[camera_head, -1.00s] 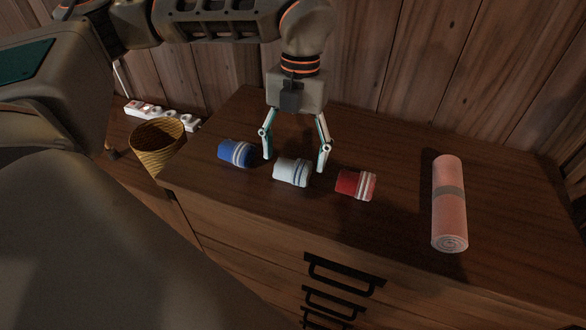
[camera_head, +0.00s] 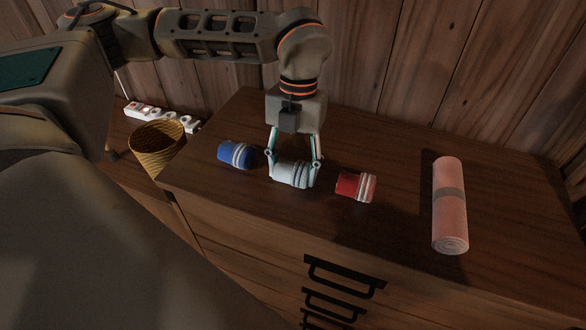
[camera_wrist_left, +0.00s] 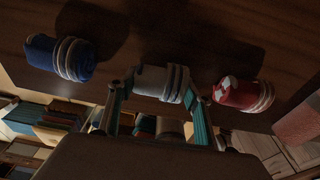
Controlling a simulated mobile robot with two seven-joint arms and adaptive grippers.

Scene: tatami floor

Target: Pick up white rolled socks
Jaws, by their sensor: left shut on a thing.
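The white rolled socks (camera_head: 291,173), with dark bands near one end, lie on top of the wooden dresser between blue rolled socks (camera_head: 235,154) and red rolled socks (camera_head: 355,185). My left gripper (camera_head: 294,166) is over them from above, its two fingers shut on their two sides. In the left wrist view the white socks (camera_wrist_left: 160,82) sit between the fingertips, with the blue socks (camera_wrist_left: 60,58) at left and the red socks (camera_wrist_left: 243,94) at right. I cannot tell any clear gap between the white socks and the dresser top. My right gripper is not in view.
A rolled pink towel (camera_head: 449,215) with a grey band lies on the right of the dresser (camera_head: 400,205). A woven basket (camera_head: 158,150) and a white power strip (camera_head: 160,116) are at the left. A plank wall stands behind. Bare dresser top lies between red socks and towel.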

